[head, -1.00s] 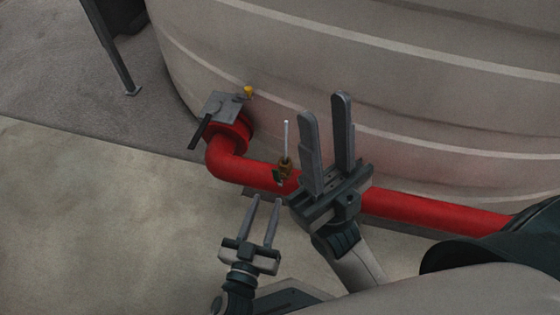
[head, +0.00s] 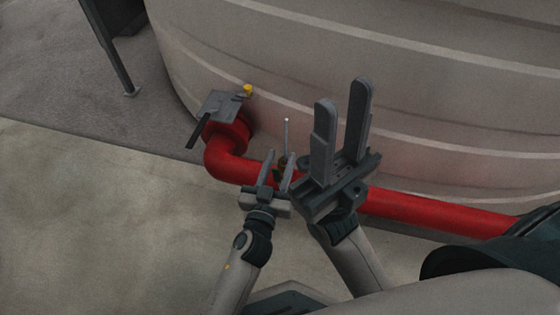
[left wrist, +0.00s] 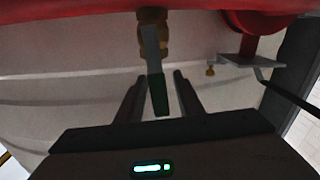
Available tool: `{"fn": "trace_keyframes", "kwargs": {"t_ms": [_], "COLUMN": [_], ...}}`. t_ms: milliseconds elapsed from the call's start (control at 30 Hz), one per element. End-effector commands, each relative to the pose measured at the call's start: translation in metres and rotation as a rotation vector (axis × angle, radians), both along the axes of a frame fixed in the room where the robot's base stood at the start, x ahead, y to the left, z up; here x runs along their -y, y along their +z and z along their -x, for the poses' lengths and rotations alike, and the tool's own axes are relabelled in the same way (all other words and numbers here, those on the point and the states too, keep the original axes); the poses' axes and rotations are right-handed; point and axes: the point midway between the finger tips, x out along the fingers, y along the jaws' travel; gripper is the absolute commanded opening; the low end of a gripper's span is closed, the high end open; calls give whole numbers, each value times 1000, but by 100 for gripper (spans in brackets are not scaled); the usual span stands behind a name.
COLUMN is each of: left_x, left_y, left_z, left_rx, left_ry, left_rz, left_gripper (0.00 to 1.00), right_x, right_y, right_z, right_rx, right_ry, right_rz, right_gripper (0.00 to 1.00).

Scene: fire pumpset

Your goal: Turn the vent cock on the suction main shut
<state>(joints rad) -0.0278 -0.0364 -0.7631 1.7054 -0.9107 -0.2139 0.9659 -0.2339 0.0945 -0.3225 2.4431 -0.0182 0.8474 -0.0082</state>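The vent cock (head: 282,161) is a small brass fitting on the red suction main (head: 430,209), with a thin pale spout rising from it. In the left wrist view its brass body (left wrist: 152,22) sits against the red pipe. Its grey lever with a dark green grip (left wrist: 158,93) points towards my wrist. My left gripper (head: 279,155) is open at the cock. In the wrist view (left wrist: 158,73) the lever lies between its two fingers, with gaps visible on both sides. My left gripper partly hides the cock in the head view. My right gripper (head: 343,93) is open and empty, right of the cock.
The large beige tank (head: 420,90) stands right behind the pipe. The concrete floor (head: 90,220) at left is clear.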

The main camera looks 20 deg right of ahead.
Motion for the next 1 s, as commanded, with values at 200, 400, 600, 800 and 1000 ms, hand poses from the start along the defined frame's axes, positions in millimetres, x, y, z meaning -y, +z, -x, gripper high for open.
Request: {"fn": "trace_keyframes", "kwargs": {"t_ms": [200,400,600,800,1000], "left_x": [1,1,1,0,-3], "left_y": [0,0,0,0,0], "left_z": [-1,-1,-1,-2,-3], "left_rx": [0,-1,-1,-8,-41], "left_ry": [0,0,0,0,1], "left_rz": [0,1,1,12,60], "left_gripper": [34,12,0,0,0], "right_x": [-1,-1,-1,-1,0], "right_y": [-1,-2,-3,-2,1], "right_z": [-1,-2,-2,-2,-1], "right_rx": [-6,-9,-10,-9,-7], "right_ry": [3,2,2,0,-6], "right_rz": [-2,-2,-1,-1,-1], "right_gripper": [31,31,31,31,31]}}
